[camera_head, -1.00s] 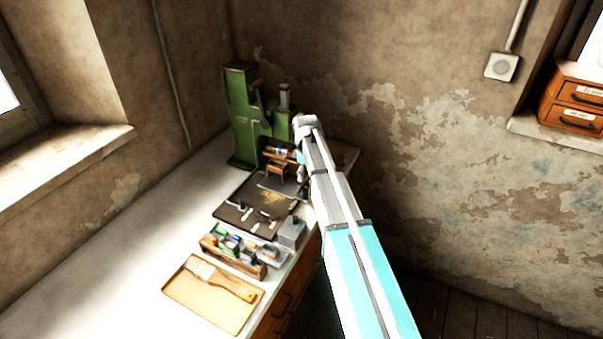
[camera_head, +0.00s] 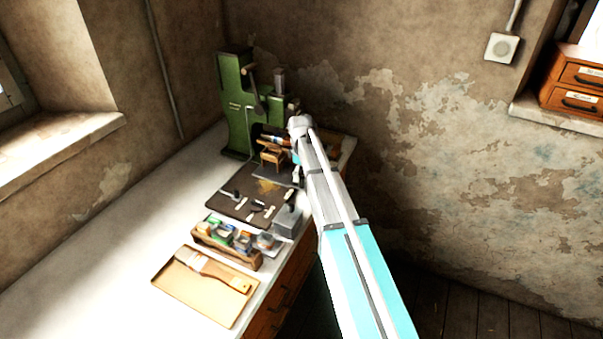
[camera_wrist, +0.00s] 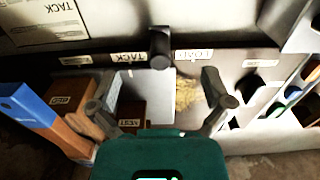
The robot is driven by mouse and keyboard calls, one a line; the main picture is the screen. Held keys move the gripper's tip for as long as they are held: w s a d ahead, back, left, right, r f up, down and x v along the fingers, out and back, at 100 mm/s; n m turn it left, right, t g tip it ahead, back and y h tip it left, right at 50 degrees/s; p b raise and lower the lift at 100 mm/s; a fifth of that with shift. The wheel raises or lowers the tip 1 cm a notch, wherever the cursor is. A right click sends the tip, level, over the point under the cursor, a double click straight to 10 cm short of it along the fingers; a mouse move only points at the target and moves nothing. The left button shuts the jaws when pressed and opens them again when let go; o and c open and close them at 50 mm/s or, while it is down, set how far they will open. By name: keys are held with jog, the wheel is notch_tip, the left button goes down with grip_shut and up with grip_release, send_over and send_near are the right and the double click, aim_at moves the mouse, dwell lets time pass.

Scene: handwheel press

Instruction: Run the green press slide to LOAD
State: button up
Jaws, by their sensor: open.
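The green press (camera_head: 237,120) stands at the back of the bench in the head view, with a dark crank handle (camera_head: 253,88) on its side. In the wrist view a strip carries upside-down labels, among them a TACK label (camera_wrist: 127,57) and a LOAD label (camera_wrist: 194,55). A dark round-ended knob (camera_wrist: 160,48) stands in front of the strip between these two labels. My gripper (camera_wrist: 161,104) is open and empty, its fingers spread apart below the knob in the picture. In the head view my arm hides the gripper and part of the press front.
A small wooden stand (camera_head: 271,154) and a dark mat (camera_head: 232,207) with small tools lie before the press. A box of coloured items (camera_head: 225,243), a grey block (camera_head: 287,221) and a tray with a brush (camera_head: 182,292) are nearer. The bench's left side is clear.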

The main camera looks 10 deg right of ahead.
aim_at(302, 178)
jog(key=shift+f+b, duration=1.5)
jog(key=shift+f, duration=0.45)
jog(key=c, duration=1.4)
